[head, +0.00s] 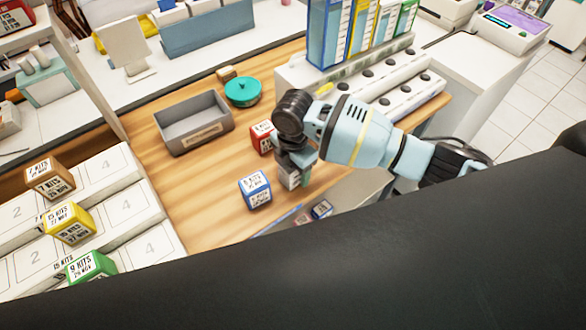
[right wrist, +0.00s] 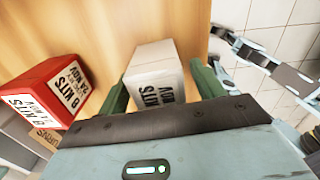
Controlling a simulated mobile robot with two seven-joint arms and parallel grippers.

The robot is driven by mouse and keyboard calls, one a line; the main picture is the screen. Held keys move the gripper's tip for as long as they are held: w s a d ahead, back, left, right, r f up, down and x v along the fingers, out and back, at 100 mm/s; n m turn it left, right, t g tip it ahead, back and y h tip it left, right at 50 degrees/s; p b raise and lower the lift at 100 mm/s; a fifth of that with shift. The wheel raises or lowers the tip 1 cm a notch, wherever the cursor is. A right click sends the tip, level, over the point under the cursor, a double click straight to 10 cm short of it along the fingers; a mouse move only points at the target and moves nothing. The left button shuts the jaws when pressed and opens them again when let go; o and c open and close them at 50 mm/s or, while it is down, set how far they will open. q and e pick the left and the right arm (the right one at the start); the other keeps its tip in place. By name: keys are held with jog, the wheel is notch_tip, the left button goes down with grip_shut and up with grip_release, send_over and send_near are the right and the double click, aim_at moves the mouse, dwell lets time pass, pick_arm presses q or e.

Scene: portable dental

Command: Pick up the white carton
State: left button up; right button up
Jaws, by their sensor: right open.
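The white carton (right wrist: 153,68) stands on the wooden table, with dark print on the side facing the wrist camera. In the right wrist view it sits between the two green fingers of my right gripper (right wrist: 162,88). The fingers are open, one on each side of it; I cannot tell whether either touches it. In the head view my right gripper (head: 299,168) points down over the carton (head: 288,180), which is partly hidden by the fingers.
A red carton (right wrist: 43,92) stands close by on the left, and a blue carton (head: 255,190) stands nearer the front. A grey bin (head: 183,137) and a teal pot (head: 242,92) are farther back. Numbered white trays (head: 140,197) with several cartons lie at left.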

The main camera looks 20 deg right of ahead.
jog(key=c, duration=1.1)
notch_tip(320, 180, up, 10)
jog(key=shift+r+p, duration=0.1)
jog(key=shift+p, duration=0.2)
